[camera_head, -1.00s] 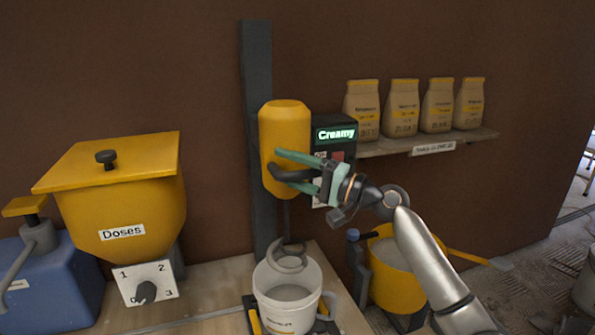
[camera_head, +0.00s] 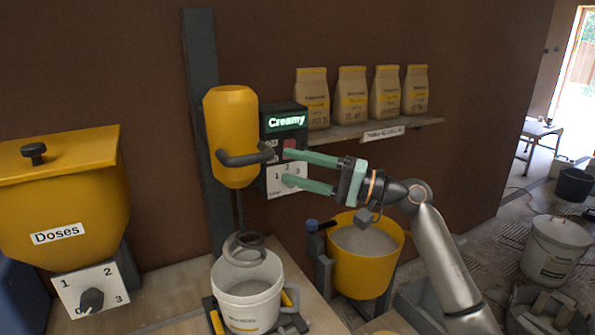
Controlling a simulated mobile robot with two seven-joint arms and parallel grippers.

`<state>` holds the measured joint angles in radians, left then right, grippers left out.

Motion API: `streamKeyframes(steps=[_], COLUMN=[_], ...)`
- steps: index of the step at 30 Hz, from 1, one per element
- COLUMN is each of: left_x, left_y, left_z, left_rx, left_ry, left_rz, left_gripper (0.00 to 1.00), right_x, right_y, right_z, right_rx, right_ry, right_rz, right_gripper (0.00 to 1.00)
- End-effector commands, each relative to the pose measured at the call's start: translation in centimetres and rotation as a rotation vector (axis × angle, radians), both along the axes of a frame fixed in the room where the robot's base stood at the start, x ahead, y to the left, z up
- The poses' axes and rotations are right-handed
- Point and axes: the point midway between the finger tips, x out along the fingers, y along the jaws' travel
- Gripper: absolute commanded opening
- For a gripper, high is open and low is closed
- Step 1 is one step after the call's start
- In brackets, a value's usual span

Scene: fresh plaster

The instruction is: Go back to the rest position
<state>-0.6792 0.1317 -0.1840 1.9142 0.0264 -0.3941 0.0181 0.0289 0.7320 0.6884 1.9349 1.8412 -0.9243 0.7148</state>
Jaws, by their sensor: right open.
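My right gripper (camera_head: 288,168) is open and empty, its two green fingers pointing left in front of the mixer's control box (camera_head: 285,122). The fingertips lie right of the dark handle (camera_head: 245,157) on the yellow mixer body (camera_head: 231,115), apart from it in the picture. The box's display reads "Creamy", and a red button and a numbered dial plate show partly behind the fingers. A coiled grey whisk (camera_head: 244,248) hangs below the mixer at the mouth of a white bucket (camera_head: 247,292). My left gripper is not in view.
A yellow hopper labelled "Doses" (camera_head: 62,190) stands left with a numbered dial (camera_head: 92,298). Several paper bags (camera_head: 352,98) stand on a wall shelf (camera_head: 370,134). White bucket (camera_head: 556,250) on the floor, far right.

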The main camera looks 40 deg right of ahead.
Motion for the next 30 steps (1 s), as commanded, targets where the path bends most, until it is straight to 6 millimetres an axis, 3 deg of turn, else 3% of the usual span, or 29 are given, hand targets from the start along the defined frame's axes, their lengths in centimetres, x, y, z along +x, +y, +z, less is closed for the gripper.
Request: streamKeyframes(steps=[14,17,20,23,26,30], left_x=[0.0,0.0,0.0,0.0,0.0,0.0], left_y=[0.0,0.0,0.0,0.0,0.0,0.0], left_z=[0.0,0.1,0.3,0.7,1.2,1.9], left_rx=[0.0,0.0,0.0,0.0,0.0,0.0], left_ry=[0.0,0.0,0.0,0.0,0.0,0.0], left_rz=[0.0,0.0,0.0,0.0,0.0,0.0], left_gripper=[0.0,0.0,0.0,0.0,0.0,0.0], right_x=[0.0,0.3,1.3,2.6,2.8,0.9], right_y=[0.0,0.0,0.2,0.7,1.9,4.7], right_z=[0.0,-0.8,-3.9,-9.8,-17.4,-27.7], right_rx=[0.001,-0.009,-0.051,-0.149,-0.299,-0.557], right_ry=[0.0,0.013,0.058,0.14,0.233,0.341], right_rz=[0.0,-0.01,-0.047,-0.107,-0.16,-0.178], right_gripper=[0.57,0.57,0.57,0.57,0.57,0.57])
